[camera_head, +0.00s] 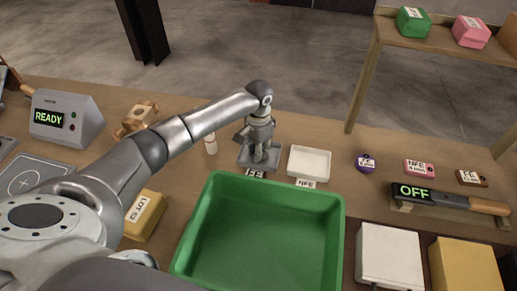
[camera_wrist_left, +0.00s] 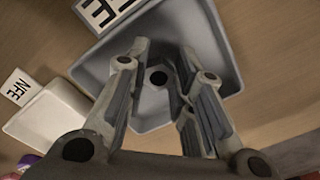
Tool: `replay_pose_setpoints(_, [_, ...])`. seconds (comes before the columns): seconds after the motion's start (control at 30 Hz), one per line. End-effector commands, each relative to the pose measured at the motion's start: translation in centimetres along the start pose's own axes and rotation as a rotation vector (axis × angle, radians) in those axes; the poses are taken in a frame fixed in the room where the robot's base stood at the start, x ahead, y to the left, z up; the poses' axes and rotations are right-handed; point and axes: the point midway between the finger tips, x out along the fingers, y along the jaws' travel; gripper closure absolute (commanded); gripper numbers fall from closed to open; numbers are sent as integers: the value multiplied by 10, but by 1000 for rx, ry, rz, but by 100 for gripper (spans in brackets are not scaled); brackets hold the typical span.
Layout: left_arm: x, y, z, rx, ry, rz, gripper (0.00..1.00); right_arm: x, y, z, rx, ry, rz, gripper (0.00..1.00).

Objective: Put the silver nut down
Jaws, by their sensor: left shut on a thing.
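My left gripper (camera_head: 262,154) points down over a small grey tray (camera_head: 243,160) on the wooden table. In the left wrist view, its fingers (camera_wrist_left: 160,75) reach down inside the rim of the grey tray (camera_wrist_left: 218,30). The silver nut (camera_wrist_left: 158,78) is between the fingertips; I make out little more than its dark round hole, as its grey blends with the tray. In the head view the fingers hide the nut. I cannot tell whether the nut touches the tray floor. My right gripper is out of view.
A white tray (camera_head: 309,162) with an NFE label stands just right of the grey tray. A large green bin (camera_head: 338,215) is in front.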

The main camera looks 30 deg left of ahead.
Motion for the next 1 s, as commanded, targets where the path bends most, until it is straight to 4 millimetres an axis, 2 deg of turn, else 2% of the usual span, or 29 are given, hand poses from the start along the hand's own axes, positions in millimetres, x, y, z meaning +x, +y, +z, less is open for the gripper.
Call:
replay_pose_setpoints(0.3, [3, 0, 0, 0, 0, 0, 99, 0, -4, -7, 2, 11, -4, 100])
replay_pose_setpoints(0.33, [2, 0, 0, 0, 1, -1, 73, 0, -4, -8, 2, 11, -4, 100])
replay_pose_setpoints(0.47, [2, 0, 0, 0, 1, -1, 56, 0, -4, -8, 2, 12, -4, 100])
replay_pose_setpoints(0.83, [-1, -1, 0, 0, 2, -1, 55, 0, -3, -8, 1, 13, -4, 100])
replay_pose_setpoints(1.0, [-23, -2, -1, 1, 4, -3, 55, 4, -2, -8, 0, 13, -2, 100])
